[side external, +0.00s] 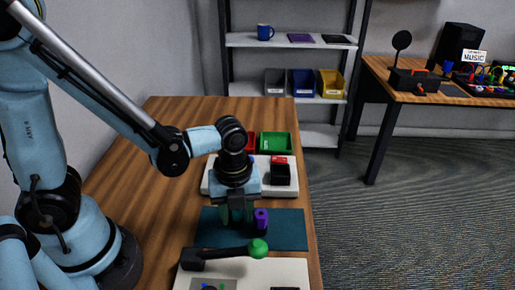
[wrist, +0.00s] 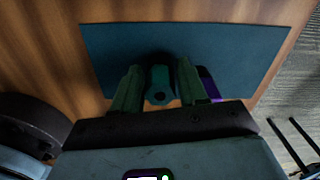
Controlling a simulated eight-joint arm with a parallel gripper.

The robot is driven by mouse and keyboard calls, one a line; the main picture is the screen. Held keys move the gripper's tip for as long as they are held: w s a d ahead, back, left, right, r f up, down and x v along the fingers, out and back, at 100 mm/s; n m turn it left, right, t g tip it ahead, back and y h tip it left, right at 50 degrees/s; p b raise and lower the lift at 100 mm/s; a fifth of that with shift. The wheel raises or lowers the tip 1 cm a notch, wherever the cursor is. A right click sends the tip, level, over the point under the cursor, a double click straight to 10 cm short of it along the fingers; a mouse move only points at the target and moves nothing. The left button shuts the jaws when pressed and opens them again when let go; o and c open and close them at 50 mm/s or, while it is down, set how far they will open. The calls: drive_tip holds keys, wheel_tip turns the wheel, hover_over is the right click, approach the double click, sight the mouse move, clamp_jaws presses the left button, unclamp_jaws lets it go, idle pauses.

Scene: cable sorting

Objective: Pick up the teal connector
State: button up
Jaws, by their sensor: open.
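The teal connector (wrist: 160,88) is a dark teal piece with a round hole at its near end. In the wrist view it lies on the dark teal mat (wrist: 235,50) between the two green fingers of my gripper (wrist: 160,82). The fingers are open, one on each side of it, with the right finger very close. In the side view my gripper (side external: 237,213) points down over the mat (side external: 285,235), and I cannot make out the teal connector there. A purple connector (side external: 261,218) stands just right of my gripper, and partly shows in the wrist view (wrist: 209,84).
A pale board with a green-knobbed lever (side external: 258,248) lies in front of the mat. Behind the mat is a white board (side external: 210,182), with red (side external: 251,143) and green bins (side external: 277,145) beyond. The mat's right part is clear.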

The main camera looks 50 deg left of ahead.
drive_tip(key=shift+c, duration=0.4)
clamp_jaws()
drive_tip(key=shift+r, duration=0.1)
drive_tip(key=shift+r, duration=0.6)
wheel_tip(320, 180, up, 3)
drive_tip(key=shift+f, duration=0.15)
drive_tip(key=s+d+r, duration=0.2)
drive_tip(key=s, duration=0.1)
drive_tip(key=s+d+r, duration=0.2)
drive_tip(key=d, duration=0.1)
drive_tip(key=s+d+r, duration=0.2)
drive_tip(key=s, duration=0.1)
drive_tip(key=shift+s+d+r, duration=0.25)
drive_tip(key=shift+s+r, duration=0.05)
drive_tip(key=shift+r, duration=0.1)
drive_tip(key=shift+s+d+r, duration=0.1)
drive_tip(key=shift+r, duration=2.45)
